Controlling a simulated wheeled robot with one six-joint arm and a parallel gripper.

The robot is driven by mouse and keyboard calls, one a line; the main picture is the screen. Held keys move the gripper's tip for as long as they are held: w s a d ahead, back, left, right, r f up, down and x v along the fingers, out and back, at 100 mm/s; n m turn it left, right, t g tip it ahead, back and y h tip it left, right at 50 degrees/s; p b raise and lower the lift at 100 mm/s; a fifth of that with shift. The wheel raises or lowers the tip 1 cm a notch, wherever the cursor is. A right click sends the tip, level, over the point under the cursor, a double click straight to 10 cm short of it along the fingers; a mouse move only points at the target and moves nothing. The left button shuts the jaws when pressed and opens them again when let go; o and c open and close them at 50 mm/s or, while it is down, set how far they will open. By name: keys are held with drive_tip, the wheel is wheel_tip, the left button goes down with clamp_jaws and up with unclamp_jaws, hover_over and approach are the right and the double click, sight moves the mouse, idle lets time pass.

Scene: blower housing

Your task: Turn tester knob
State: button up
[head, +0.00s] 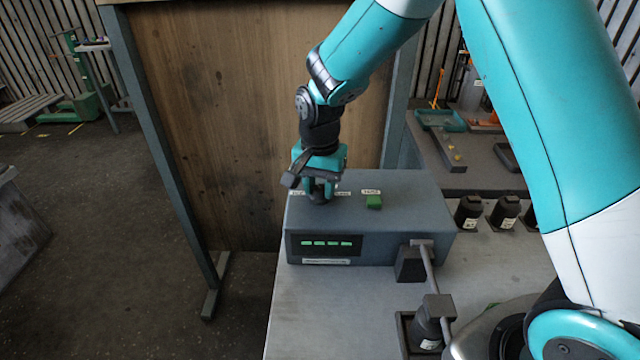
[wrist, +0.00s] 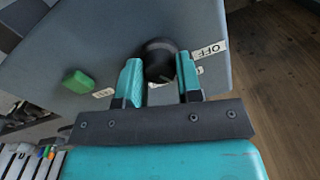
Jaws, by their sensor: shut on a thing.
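The tester (head: 380,230) is a dark grey box on the bench, with a green lit display (head: 326,244) on its front. Its black round knob (wrist: 159,62) is on the top face, beside an OFF label (wrist: 209,49). My gripper (head: 319,190) points down at the knob from above. In the wrist view my gripper (wrist: 160,82) has one teal finger on each side of the knob and is shut on it. In the head view the fingers largely hide the knob. A green button (head: 373,201) is to the right of the knob; it also shows in the wrist view (wrist: 77,82).
Several black cylindrical parts (head: 504,212) stand to the right of the tester. A black fixture (head: 432,322) with a rod is in front of it. A wooden panel (head: 250,120) rises behind. A teal tray (head: 441,120) lies at the back right. The bench's front left is clear.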

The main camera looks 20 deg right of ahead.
sight(322, 188)
drive_tip(key=shift+d+m, duration=0.1)
drive_tip(key=shift+m, duration=0.5)
drive_tip(key=o, duration=0.9)
drive_tip(key=shift+o, duration=0.2)
drive_tip(key=shift+r, duration=0.1)
wheel_tip(322, 188, up, 17)
drive_tip(key=b, duration=0.2)
drive_tip(key=shift+r, duration=0.15)
drive_tip(key=shift+d, duration=0.1)
